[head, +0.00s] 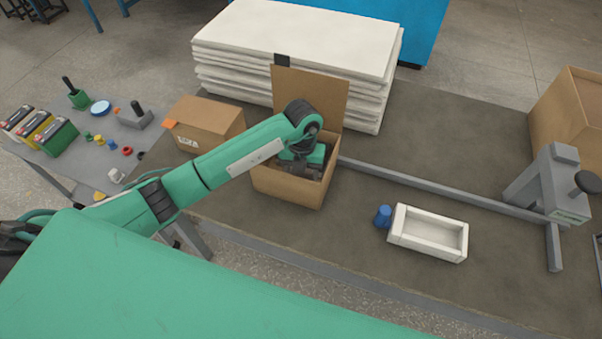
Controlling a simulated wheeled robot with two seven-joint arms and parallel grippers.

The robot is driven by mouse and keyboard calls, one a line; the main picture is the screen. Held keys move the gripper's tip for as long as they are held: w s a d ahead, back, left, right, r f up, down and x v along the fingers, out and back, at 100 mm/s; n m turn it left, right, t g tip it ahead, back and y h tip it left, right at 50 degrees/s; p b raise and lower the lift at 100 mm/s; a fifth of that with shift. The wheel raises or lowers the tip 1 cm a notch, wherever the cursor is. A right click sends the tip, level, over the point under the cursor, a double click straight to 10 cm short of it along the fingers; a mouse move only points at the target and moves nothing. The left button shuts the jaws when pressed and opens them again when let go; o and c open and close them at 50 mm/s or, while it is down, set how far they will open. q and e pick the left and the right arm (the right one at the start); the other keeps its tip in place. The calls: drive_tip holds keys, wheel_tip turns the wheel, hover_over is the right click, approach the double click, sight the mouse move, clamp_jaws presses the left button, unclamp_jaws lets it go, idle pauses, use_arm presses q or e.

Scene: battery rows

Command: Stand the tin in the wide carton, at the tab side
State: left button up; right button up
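An open brown carton (287,188) stands mid-table with its back flap (320,98) raised; a dark tab (281,60) sits at the flap's top left corner. My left arm reaches over this carton from the left. My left gripper (304,168) points down into it, with its fingertips hidden by the carton's walls and the wrist. I cannot tell whether it holds anything. A small blue cylinder (383,216), possibly the tin, stands upright on the table just left of a white tray (398,238). My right gripper is out of view.
A closed carton (207,122) with an orange flap stands left of the open one. White panels (300,35) are stacked behind. A grey rail (440,187) runs right to a clamp-like stand (553,185). Another large carton (570,115) is at the right edge. Batteries (55,137) are far left.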

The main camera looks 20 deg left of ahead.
use_arm(q)
drive_tip(key=shift+f+b, duration=0.45)
drive_tip(key=shift+f, duration=0.1)
drive_tip(key=o, duration=1.2)
drive_tip(key=shift+r, duration=0.25)
drive_tip(key=r, duration=0.5)
drive_tip(key=w+r, duration=0.1)
drive_tip(key=r, duration=0.2)
drive_tip(key=shift+r+b, duration=0.1)
drive_tip(key=shift+b, duration=0.2)
